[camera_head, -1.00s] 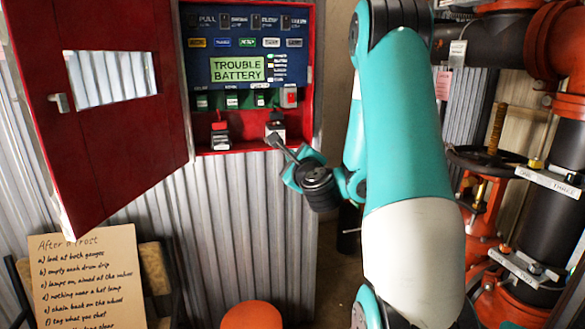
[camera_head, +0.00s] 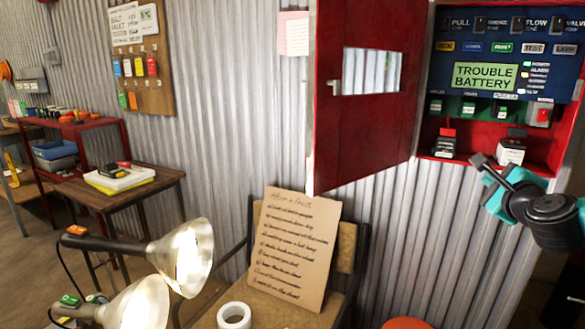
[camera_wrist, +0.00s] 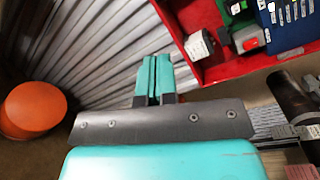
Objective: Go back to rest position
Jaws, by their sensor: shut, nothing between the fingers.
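My gripper (camera_head: 492,182) is at the right of the head view, just in front of the lower edge of the open red alarm cabinet (camera_head: 480,157). In the wrist view its teal fingers (camera_wrist: 153,66) are together, with nothing between them. There the red cabinet's lower edge (camera_wrist: 235,72) lies beyond and to the right of the fingers, apart from them as far as I can tell. The cabinet's panel screen (camera_head: 485,77) reads "TROUBLE BATTERY". Most of my arm is outside the head view.
The open cabinet door (camera_head: 375,120) stands left of the panel. A chair holds a lettered board (camera_head: 292,245) and a tape roll (camera_head: 234,316). Lit lamps (camera_head: 183,257) stand at front left. An orange round seat (camera_wrist: 33,112) is left of my gripper.

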